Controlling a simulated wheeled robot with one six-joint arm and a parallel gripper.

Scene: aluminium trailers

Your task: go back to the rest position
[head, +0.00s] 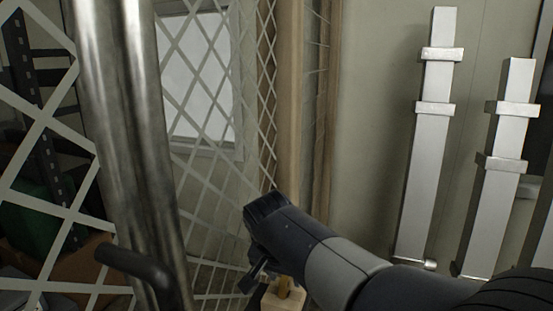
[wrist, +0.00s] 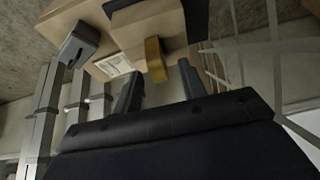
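My gripper (wrist: 160,70) shows its two dark fingers spread apart in the wrist view, with nothing held between them. Beyond the gap is a yellow-brown strap-like piece (wrist: 155,60) on a pale wooden box-like object (wrist: 150,25); it looks apart from the fingers. In the head view my arm reaches in from the lower right, and my gripper (head: 256,276) points down at the bottom centre, partly hidden by the wrist. A wooden block (head: 285,299) with a yellow piece on it shows just beside the fingers.
A thick metal post (head: 125,130) stands close at left, with a dark bent handle (head: 135,265) low beside it. White lattice mesh (head: 200,90) fills the left and centre. Two aluminium profiles (head: 427,150) (head: 497,170) lean on the wall at right. The wall between is bare.

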